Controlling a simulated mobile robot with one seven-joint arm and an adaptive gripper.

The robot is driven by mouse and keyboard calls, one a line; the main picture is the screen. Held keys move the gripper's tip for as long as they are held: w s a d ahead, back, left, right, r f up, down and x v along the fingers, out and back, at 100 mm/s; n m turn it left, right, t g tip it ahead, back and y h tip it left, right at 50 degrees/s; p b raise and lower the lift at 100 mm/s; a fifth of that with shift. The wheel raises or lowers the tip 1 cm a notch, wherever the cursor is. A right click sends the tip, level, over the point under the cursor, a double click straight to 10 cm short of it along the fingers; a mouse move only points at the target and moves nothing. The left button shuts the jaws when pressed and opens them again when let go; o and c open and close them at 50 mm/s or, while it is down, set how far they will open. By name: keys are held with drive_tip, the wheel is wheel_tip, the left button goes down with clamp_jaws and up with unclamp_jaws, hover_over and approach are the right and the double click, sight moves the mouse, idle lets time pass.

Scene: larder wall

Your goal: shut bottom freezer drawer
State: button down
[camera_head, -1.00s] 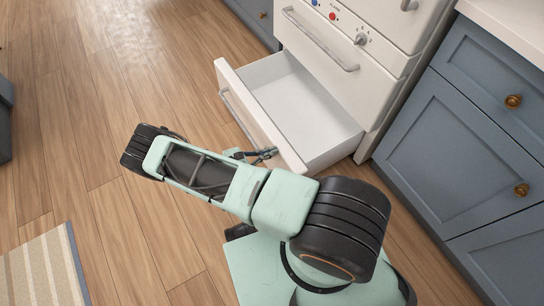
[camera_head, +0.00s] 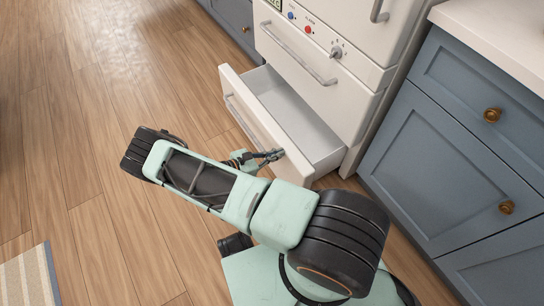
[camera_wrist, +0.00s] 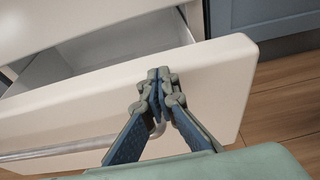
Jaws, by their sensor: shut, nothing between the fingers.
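The bottom freezer drawer (camera_head: 262,112) is white, with a bar handle along its front, and stands partly open. Its empty inside shows behind the front panel. My gripper (camera_head: 276,154) is at the near end of the drawer front, by the end of the handle. In the wrist view my gripper (camera_wrist: 159,78) is shut and empty, its fingertips over the white drawer front (camera_wrist: 215,80). The handle (camera_wrist: 60,150) runs off to the left below it. Whether the fingertips touch the panel I cannot tell.
The drawer above (camera_head: 310,62) is shut, with its own bar handle and a knob and buttons over it. Blue cabinets (camera_head: 450,150) with brass knobs stand to the right. Wood floor (camera_head: 80,130) lies clear to the left, with a striped rug (camera_head: 25,277) at lower left.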

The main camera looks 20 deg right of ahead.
drive_tip(key=w+d, duration=0.3)
drive_tip(key=d, duration=1.2)
drive_tip(key=shift+d+b, duration=0.2)
drive_tip(key=shift+b, duration=0.15)
drive_tip(key=shift+a, duration=0.1)
